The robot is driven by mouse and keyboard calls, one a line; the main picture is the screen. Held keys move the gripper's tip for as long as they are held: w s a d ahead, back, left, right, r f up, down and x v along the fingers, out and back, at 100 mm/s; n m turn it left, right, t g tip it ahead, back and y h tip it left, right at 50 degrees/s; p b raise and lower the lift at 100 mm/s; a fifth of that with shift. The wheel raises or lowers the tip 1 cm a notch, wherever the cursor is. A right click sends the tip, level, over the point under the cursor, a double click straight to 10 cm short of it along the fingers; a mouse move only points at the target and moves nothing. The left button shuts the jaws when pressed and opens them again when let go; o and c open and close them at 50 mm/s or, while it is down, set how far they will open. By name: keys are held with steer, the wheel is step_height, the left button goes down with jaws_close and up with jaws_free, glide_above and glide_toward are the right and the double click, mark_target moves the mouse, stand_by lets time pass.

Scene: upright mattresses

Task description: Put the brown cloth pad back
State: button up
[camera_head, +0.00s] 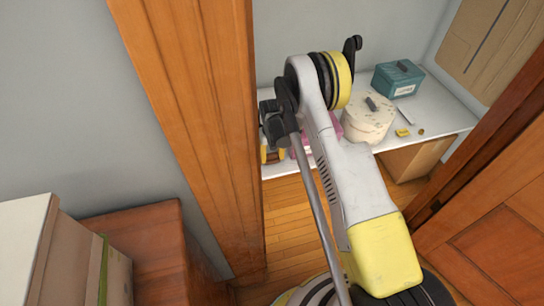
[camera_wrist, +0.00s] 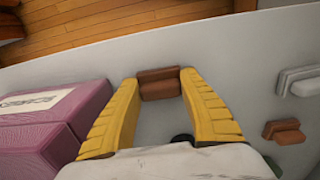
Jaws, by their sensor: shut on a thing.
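A brown cloth pad (camera_wrist: 159,83) sits between the tips of my gripper's two yellow fingers (camera_wrist: 158,88) in the wrist view. My gripper is shut on it. The pad is over the white shelf (camera_wrist: 215,45), near its edge; I cannot tell whether it touches the surface. In the head view my gripper (camera_head: 273,155) is at the shelf's left end, partly hidden by the door frame and my arm.
A pink box (camera_wrist: 52,118) is left of my fingers. A second brown piece (camera_wrist: 284,131) and a grey block (camera_wrist: 298,81) lie to the right. The shelf also holds a round cream box (camera_head: 368,118) and a teal box (camera_head: 397,80). An orange wooden frame (camera_head: 195,110) stands left of my arm.

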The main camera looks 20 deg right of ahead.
steer(key=shift+f, duration=0.2)
steer(key=o, duration=1.3)
steer(key=s+r+t, duration=0.1)
steer(key=s+r, duration=0.2)
steer(key=r, duration=0.9)
steer(key=s+r+t, duration=0.1)
steer(key=s+r, duration=0.3)
steer(key=r, duration=0.8)
steer(key=s+r+t, duration=0.1)
steer(key=s+r, duration=0.2)
steer(key=r, duration=0.9)
steer(key=s+r+t, duration=0.1)
steer(key=s, duration=0.5)
steer(key=s+r+t, duration=0.1)
steer(key=s+r, duration=0.1)
steer(key=s, duration=0.5)
steer(key=s+r+t, duration=0.2)
steer(key=s, duration=0.4)
steer(key=shift+s, duration=0.3)
